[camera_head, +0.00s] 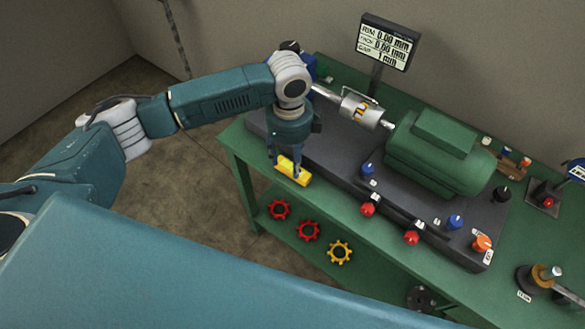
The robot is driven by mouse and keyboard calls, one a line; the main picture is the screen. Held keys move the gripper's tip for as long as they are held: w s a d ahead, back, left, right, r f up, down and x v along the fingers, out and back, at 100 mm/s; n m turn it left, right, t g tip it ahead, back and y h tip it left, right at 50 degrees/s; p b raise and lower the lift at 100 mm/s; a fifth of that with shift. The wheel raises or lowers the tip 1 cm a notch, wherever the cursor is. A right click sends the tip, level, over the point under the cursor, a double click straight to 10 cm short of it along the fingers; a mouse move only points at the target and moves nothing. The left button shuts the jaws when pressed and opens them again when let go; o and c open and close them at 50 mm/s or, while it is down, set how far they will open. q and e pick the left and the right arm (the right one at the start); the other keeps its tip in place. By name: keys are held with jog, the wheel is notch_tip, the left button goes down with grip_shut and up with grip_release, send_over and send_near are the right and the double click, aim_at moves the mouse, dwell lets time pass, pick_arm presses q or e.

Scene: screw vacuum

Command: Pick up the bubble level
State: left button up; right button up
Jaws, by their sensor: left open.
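The bubble level (295,174) is a small yellow block near the front left edge of the green workbench. My left gripper (284,162) points down right over it. Its fingers are open and reach down to the level, one at its left end and one by its upper side. I cannot tell whether the fingers touch it. The gripper hides part of the level's far side. My right gripper is not in view.
A dark base plate (340,160) carries a green motor (440,152), a metal shaft coupling (358,107) and several coloured knobs. A readout screen (389,41) stands behind. Red and yellow gears (308,230) lie on the lower shelf. A tool post (540,278) stands at right.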

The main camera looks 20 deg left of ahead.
aim_at(291, 170)
pick_arm(q)
jog(key=shift+d+f+p, duration=0.1)
jog(key=shift+f+p, duration=0.3)
jog(key=shift+f, duration=1.6)
jog(key=c, duration=1)
